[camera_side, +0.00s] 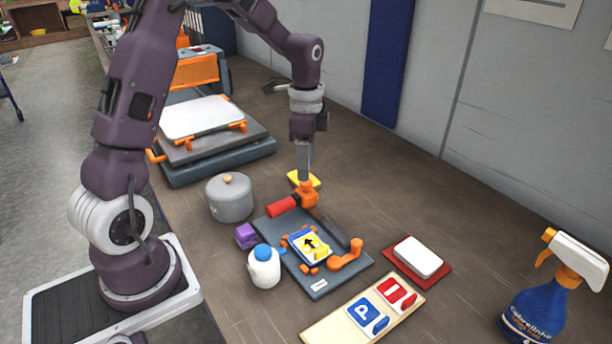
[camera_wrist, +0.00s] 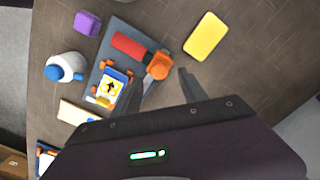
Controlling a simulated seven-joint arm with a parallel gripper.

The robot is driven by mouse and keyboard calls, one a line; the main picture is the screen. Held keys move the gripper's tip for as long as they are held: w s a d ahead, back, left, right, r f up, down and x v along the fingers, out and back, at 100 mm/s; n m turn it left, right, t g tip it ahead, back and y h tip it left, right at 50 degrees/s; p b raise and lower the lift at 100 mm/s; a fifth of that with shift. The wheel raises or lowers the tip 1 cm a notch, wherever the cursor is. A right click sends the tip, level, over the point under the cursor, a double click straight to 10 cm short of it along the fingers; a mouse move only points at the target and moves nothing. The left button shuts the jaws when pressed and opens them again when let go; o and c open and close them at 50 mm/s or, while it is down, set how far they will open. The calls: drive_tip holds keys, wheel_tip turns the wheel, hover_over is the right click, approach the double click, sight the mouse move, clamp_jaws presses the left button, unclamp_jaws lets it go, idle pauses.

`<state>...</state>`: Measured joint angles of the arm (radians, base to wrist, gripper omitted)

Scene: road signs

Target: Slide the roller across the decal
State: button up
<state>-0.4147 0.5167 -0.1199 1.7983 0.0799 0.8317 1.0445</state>
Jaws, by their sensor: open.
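The roller, with a red cylinder (camera_side: 284,206) and an orange handle (camera_side: 309,196), is at the far end of a dark grey board (camera_side: 318,287). A small sign with a black arrow on a yellow and white decal (camera_side: 312,243) sits on the board between orange clamps, nearer the camera than the roller. My gripper (camera_side: 304,176) points down at the orange handle. In the wrist view, its open fingers (camera_wrist: 160,78) are on either side of the orange handle (camera_wrist: 159,66); I cannot tell whether they touch it. The red cylinder (camera_wrist: 127,43) lies to the left.
A white bottle with a blue cap (camera_side: 264,268) and a purple block (camera_side: 246,236) stand left of the board. A yellow pad (camera_wrist: 206,36) lies beyond it. A red and white pad (camera_side: 418,256), a sign tray (camera_side: 330,328) and a spray bottle (camera_side: 540,305) are to the right.

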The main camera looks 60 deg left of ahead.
sight(306, 192)
wheel_tip(306, 192, down, 4)
drive_tip(key=shift+f, duration=0.1)
clamp_jaws()
idle(1.5)
